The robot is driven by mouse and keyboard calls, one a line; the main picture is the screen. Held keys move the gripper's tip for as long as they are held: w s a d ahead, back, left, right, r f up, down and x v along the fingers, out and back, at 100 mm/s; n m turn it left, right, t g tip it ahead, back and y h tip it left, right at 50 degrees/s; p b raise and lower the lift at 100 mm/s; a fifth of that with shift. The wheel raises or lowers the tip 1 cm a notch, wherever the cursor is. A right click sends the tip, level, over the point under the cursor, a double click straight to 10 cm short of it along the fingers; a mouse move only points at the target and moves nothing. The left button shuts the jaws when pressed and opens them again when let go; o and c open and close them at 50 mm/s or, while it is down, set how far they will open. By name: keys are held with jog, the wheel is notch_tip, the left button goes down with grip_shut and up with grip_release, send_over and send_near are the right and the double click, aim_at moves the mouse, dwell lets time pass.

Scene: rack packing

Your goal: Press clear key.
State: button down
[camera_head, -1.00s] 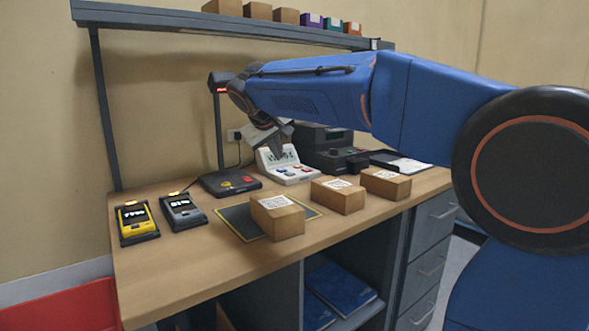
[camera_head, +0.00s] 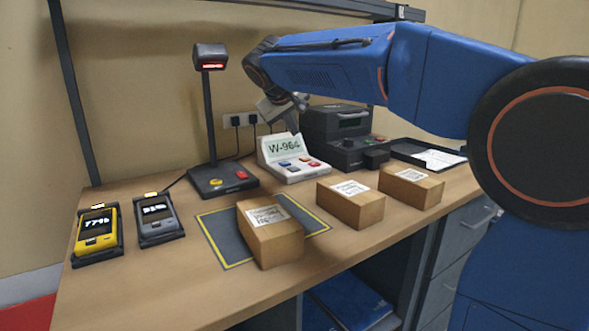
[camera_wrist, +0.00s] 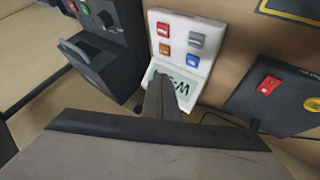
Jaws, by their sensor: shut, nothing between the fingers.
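A white keypad unit (camera_head: 295,172) stands at the back of the bench, and its tilted screen (camera_head: 284,147) reads W-964. Its keys are in two rows. In the wrist view they are a red key (camera_wrist: 163,30), a grey key (camera_wrist: 196,40), an orange key (camera_wrist: 164,49) and a blue key (camera_wrist: 192,60). Their markings are too small to read, so I cannot tell which is the clear key. My gripper (camera_wrist: 160,82) is shut and empty. In the wrist view it covers part of the screen, apart from the keys. In the head view it hangs above the screen.
A scanner stand (camera_head: 222,178) is left of the keypad unit, and a dark machine (camera_head: 340,130) is right of it. Cartons (camera_head: 270,238) lie in front, one on a yellow-edged mat (camera_head: 222,235). Two handhelds (camera_head: 98,232) lie at the left.

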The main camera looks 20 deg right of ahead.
aim_at(293, 170)
jog(key=shift+f, duration=4.3)
jog(key=shift+f, duration=0.15)
jog(key=shift+f, duration=0.25)
jog(key=shift+f, duration=0.4)
jog(key=shift+r, duration=0.85)
jog(key=shift+r, duration=2.5)
